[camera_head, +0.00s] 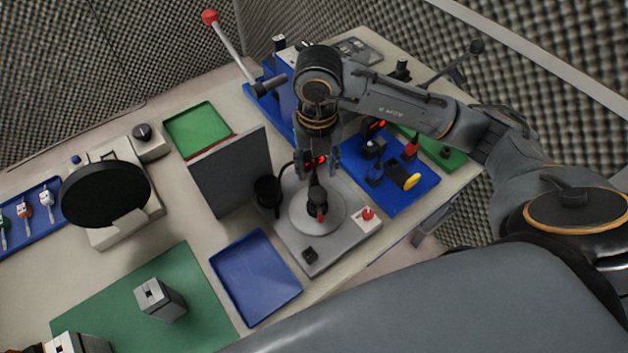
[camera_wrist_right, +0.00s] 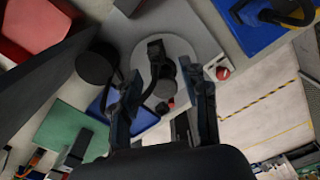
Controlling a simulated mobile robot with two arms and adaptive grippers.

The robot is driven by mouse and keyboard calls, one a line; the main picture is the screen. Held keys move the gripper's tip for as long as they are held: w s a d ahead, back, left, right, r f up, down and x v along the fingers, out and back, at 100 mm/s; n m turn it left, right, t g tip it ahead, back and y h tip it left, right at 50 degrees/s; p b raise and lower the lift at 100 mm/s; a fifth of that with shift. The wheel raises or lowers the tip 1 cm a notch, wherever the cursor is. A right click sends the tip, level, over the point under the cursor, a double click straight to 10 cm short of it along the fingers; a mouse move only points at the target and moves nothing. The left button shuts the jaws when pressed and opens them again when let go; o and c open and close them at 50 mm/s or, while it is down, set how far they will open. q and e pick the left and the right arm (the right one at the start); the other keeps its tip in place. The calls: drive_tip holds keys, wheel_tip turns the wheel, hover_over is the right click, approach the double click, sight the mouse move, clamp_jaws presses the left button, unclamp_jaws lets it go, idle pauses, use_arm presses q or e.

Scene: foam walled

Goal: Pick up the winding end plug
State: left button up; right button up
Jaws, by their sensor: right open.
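A black upright part (camera_head: 317,199), which looks like the winding end plug, stands on the round grey disc (camera_head: 298,218) of a grey station. A small red piece shows at its foot. In the right wrist view the black part (camera_wrist_right: 164,85) shows between the two fingers. My right gripper (camera_head: 319,172) points down over the disc, open, with its fingers apart on either side of the part's top. I cannot tell whether either finger touches it. My left gripper is not in view.
A black cup (camera_head: 267,191) and a grey upright panel (camera_head: 232,172) stand left of the disc. A red button (camera_head: 367,213) sits to its right. An empty blue tray (camera_head: 256,277) lies in front. A blue board with parts (camera_head: 398,196) is beyond on the right.

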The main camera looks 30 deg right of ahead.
sight(314, 175)
wheel_tip(314, 175, down, 2)
drive_tip(key=shift+w+a+f+p, duration=0.15)
drive_tip(key=shift+f+p, duration=0.1)
drive_tip(key=shift+p, duration=0.6)
wheel_tip(314, 175, down, 2)
drive_tip(key=shift+f, duration=0.15)
drive_tip(key=shift+w+f, duration=0.1)
drive_tip(key=shift+f, duration=0.2)
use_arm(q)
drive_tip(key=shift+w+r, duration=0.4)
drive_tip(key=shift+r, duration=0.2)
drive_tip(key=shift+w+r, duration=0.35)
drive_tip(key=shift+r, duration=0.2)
use_arm(e)
clamp_jaws()
